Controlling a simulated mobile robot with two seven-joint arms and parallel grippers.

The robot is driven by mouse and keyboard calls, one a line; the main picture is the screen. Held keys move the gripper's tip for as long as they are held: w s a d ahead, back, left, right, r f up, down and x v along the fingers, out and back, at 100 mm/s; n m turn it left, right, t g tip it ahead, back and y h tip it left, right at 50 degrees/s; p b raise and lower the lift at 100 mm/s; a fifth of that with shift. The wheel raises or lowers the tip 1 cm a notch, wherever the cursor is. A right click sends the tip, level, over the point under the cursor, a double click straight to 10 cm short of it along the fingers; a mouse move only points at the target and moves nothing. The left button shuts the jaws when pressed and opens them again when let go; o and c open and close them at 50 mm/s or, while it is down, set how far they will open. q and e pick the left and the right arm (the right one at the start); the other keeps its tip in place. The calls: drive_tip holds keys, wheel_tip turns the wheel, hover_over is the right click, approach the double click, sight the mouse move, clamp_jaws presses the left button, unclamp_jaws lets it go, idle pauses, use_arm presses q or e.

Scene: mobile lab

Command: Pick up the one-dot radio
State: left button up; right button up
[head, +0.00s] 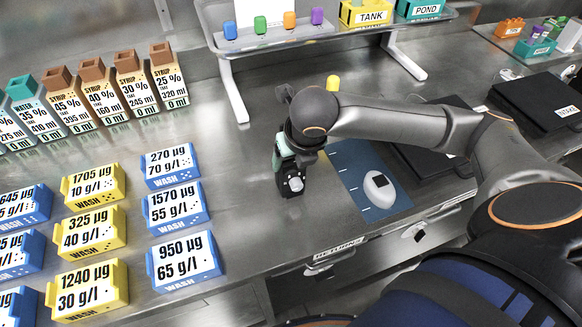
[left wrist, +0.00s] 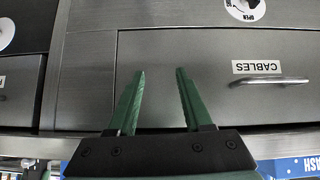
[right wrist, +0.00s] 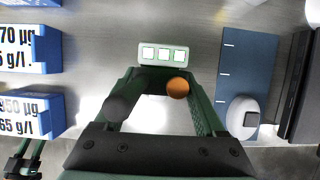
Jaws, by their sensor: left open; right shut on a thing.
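My right gripper (head: 287,160) is shut on a small dark radio (head: 291,184) with a pale knob, held over the bench left of the blue mat. In the right wrist view a pale panel with three white squares (right wrist: 163,54) shows at the fingertips, with an orange knob (right wrist: 178,87) and a dark round part near it. I cannot read a dot count on the radio, nor tell whether it touches the bench. My left gripper (left wrist: 157,80) is open and empty in front of a drawer labelled CABLES; it is outside the head view.
The blue mat (head: 352,160) carries a white oval device (head: 379,188). Blue and yellow WASH boxes (head: 180,205) stand at left, with syrup cartons (head: 128,85) behind. A raised shelf (head: 335,28) holds coloured blocks and TANK and POND bins. Bare bench lies between boxes and mat.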

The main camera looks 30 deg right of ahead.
clamp_jaws()
drive_tip(key=shift+r, duration=0.15)
